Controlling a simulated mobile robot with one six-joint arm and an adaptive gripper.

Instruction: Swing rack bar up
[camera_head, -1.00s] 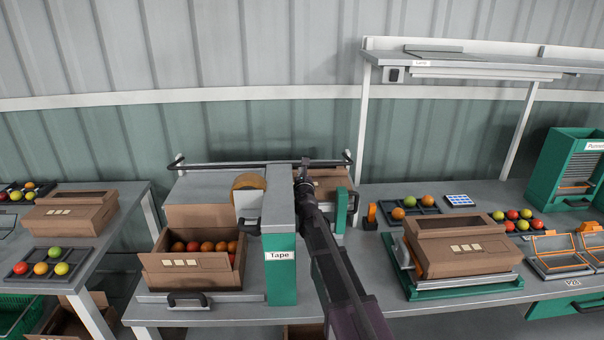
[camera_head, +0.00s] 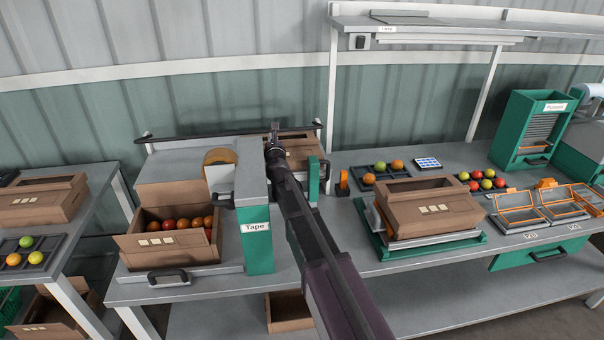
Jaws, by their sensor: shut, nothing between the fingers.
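A long black bar (camera_head: 195,136) runs across the back of the tape machine (camera_head: 258,238), roughly level, with an end fitting at each side. I cannot tell whether this is the rack bar. My gripper (camera_head: 274,127) is shut and empty, close to this bar near its right half. Whether it touches the bar cannot be told. My dark arm hides part of the machine's right side. At the right of the bench, small grey racks carry orange bars, such as the left rack (camera_head: 516,209) and the right rack (camera_head: 562,195).
An open carton (camera_head: 165,248) of tomatoes sits at the tape machine's left. Another carton (camera_head: 428,209) rests on a green-based stand. A green cabinet (camera_head: 530,128) stands at the back right, and a shelf (camera_head: 450,29) overhangs the bench.

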